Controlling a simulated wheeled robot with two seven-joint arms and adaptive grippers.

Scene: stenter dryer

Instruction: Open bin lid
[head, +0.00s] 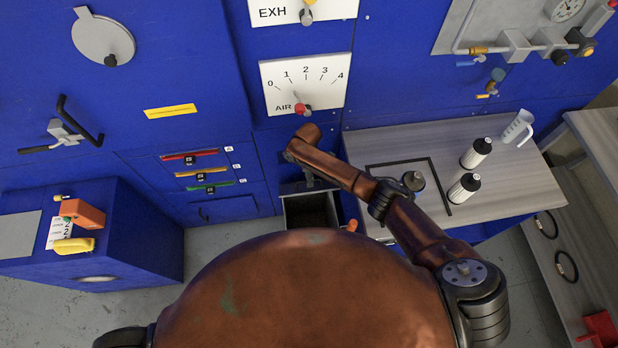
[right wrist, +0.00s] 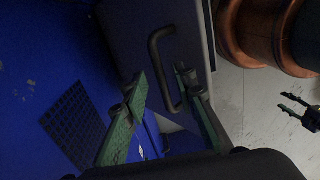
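The bin (head: 311,212) is a small grey-edged box low at the blue machine's front, partly hidden by my right arm and body. The right wrist view shows a dark grey panel (right wrist: 130,30) with a black bar handle (right wrist: 157,58). My right gripper (right wrist: 161,75) is open, its green fingers on either side of the handle, with no clear grip on it. My left gripper (right wrist: 292,104) seems to be at the right wrist view's edge, fingers apart and empty; it is outside the head view.
A grey-topped counter (head: 500,190) with two white bottles (head: 465,188) and a jug (head: 516,127) stands right of the bin. A blue cabinet (head: 140,230) stands at the left. Grey floor (head: 222,250) is free between cabinet and bin. A dark grille (right wrist: 80,125) shows beside the panel.

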